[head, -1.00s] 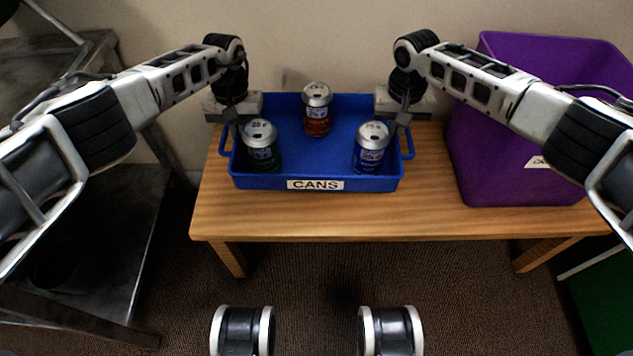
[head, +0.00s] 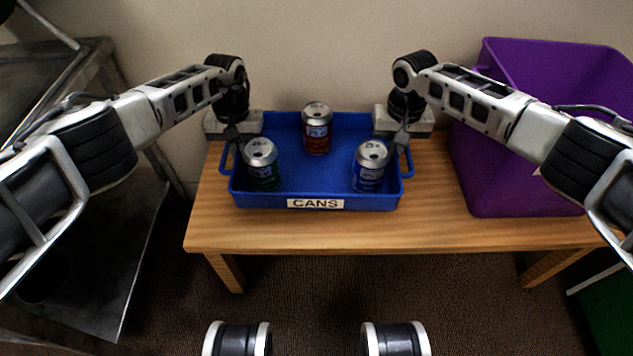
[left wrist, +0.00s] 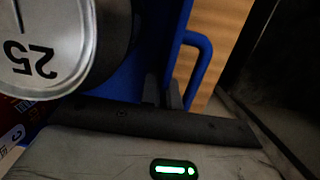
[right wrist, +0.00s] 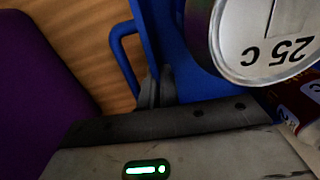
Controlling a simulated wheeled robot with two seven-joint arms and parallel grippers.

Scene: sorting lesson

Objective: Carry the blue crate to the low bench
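The blue crate (head: 275,200), labelled CANS, is level over the wooden low bench (head: 300,235); I cannot tell for sure whether its base touches the top. It holds a green can (head: 263,178) at left, a red can (head: 317,140) at the back and a blue can (head: 368,180) at right, all upright. My left gripper (head: 234,143) is shut at the crate's left handle, which also shows in the left wrist view (left wrist: 205,60). My right gripper (head: 402,138) is shut at the right handle, also in the right wrist view (right wrist: 120,55). The fingertips are partly hidden.
A purple bin (head: 510,180) stands on the bench right of the crate, with a narrow gap between. A grey metal rack (head: 100,250) is at the left. A wall is behind. Something green (head: 605,320) is at lower right. Bench top is bare in front.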

